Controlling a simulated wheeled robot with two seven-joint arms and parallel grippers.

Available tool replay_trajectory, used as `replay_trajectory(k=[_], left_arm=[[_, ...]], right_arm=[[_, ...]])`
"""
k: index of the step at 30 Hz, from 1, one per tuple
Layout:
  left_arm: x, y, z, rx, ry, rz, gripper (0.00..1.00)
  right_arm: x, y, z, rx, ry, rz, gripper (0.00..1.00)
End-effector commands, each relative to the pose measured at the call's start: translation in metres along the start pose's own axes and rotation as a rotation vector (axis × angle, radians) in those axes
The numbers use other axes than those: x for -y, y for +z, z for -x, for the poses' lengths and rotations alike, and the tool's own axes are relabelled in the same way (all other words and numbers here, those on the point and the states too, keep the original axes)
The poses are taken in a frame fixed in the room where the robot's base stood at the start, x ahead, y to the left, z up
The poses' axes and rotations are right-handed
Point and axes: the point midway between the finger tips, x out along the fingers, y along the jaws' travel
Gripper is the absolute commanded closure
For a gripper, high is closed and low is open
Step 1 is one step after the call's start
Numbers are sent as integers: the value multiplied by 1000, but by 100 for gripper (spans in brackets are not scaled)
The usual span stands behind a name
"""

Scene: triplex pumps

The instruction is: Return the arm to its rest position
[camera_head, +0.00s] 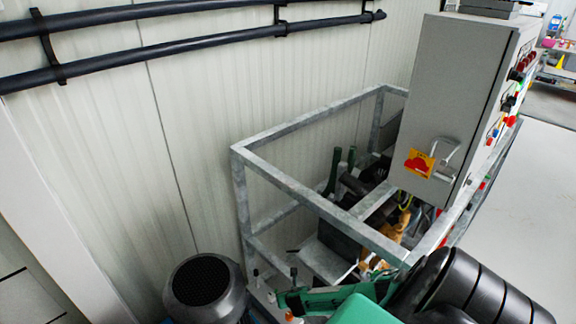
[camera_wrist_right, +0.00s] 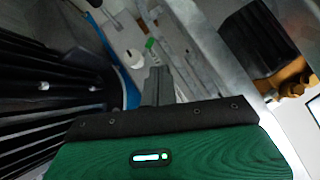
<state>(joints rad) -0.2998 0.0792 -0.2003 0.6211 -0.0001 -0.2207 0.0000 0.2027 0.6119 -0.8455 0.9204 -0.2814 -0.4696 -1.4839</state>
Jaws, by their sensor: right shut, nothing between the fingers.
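My right arm (camera_head: 365,308), green and black, comes in from the lower right of the head view and reaches left, low in front of the metal frame. In the right wrist view my right gripper (camera_wrist_right: 157,84) shows as narrow grey fingers beyond the green and black housing. The fingers are together, with nothing seen between them. In the head view the fingertips are too small and cluttered to make out. My left gripper is not in view.
A galvanised frame (camera_head: 285,182) surrounds pump parts. A grey cabinet (camera_head: 448,95) with a red and yellow switch (camera_head: 419,163) stands on its right. A dark ribbed motor (camera_head: 205,285) is close to the arm's left. Black pipes (camera_head: 190,48) run along the pale wall.

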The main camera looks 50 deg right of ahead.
Motion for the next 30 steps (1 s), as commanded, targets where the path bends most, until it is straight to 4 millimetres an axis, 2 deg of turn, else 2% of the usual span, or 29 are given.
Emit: replay_trajectory(k=[11, 14, 15, 17, 20, 26, 30], left_arm=[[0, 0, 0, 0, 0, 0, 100], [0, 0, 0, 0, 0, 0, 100], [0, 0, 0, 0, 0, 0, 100], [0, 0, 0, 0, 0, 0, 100], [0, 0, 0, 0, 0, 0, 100], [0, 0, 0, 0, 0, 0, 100], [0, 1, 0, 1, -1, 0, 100]], right_arm=[[0, -1, 0, -1, 0, -4, 100], [-2, -13, 0, -19, 2, -60, 100], [-3, -24, 0, -34, 1, -111, 100], [-5, -47, 1, -65, -1, -221, 100], [-8, -102, 6, -139, -21, -488, 100], [-9, -233, 33, -287, -148, -1122, 100], [-6, -332, 69, -358, -311, -1585, 100]])
